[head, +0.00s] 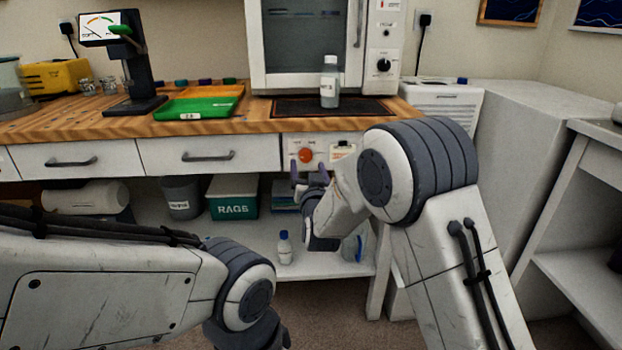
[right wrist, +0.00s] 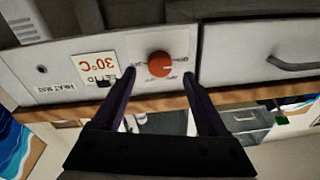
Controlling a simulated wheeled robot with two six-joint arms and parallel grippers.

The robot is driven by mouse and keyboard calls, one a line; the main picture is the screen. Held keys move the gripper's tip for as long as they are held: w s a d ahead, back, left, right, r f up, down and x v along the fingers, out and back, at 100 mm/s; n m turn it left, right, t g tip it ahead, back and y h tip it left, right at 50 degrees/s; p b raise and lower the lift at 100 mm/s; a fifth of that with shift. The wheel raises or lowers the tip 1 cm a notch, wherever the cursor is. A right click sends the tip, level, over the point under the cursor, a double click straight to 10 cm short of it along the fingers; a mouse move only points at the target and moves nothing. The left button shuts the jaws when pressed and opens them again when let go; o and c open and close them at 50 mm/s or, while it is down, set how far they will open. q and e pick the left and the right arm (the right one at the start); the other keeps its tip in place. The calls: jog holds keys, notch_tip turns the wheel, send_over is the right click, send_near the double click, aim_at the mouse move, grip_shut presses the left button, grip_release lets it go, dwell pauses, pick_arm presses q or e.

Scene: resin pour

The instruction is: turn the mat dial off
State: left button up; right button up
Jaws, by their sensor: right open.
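The mat dial is a round orange-red knob (head: 305,155) on a white panel (head: 325,147) under the bench's front edge. In the right wrist view the knob (right wrist: 160,64) is seen upside down, with small marks either side; its setting is too small to read. My right gripper (head: 311,176) is open and empty, its fingers pointing at the panel. In the right wrist view the right gripper's fingertips (right wrist: 158,75) stand on either side of the knob, with gaps, not closed on it. My left gripper is out of view; only its arm shows.
Labels beside the knob read 30°C (right wrist: 99,68) and HEAT MAT (right wrist: 54,88). A dark mat (head: 290,108) on the bench carries a capped bottle (head: 330,85). Drawers (head: 208,155) sit left of the panel. A shelf below holds a RAGS box (head: 233,200) and a bottle (head: 285,250).

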jog(key=s, duration=0.6)
jog(key=shift+s+d+f+p, duration=0.25)
jog(key=shift+s+d+p, duration=0.05)
jog(key=shift+s+d, duration=0.05)
jog(key=s+a+f+n+g+y, duration=0.1)
jog(key=s+a+f+n+g, duration=0.15)
jog(key=s+g, duration=0.5)
jog(key=s+a+f+n+g+y, duration=0.2)
jog(key=s+a+f+g, duration=0.15)
jog(key=s, duration=0.75)
jog(key=s+d+f+n+g+h, duration=0.15)
jog(key=s+d+g, duration=0.3)
jog(key=s, duration=0.55)
jog(key=s+d+f+n+g+h, duration=0.1)
jog(key=s+d+n+g+h, duration=0.3)
jog(key=s, duration=0.7)
notch_tip(320, 180, up, 34)
jog(key=d+m+y+p, duration=0.1)
jog(key=m+p, duration=0.1)
jog(key=p, duration=3.2)
jog(key=shift+r+t, duration=0.2)
jog(key=shift+t, duration=0.15)
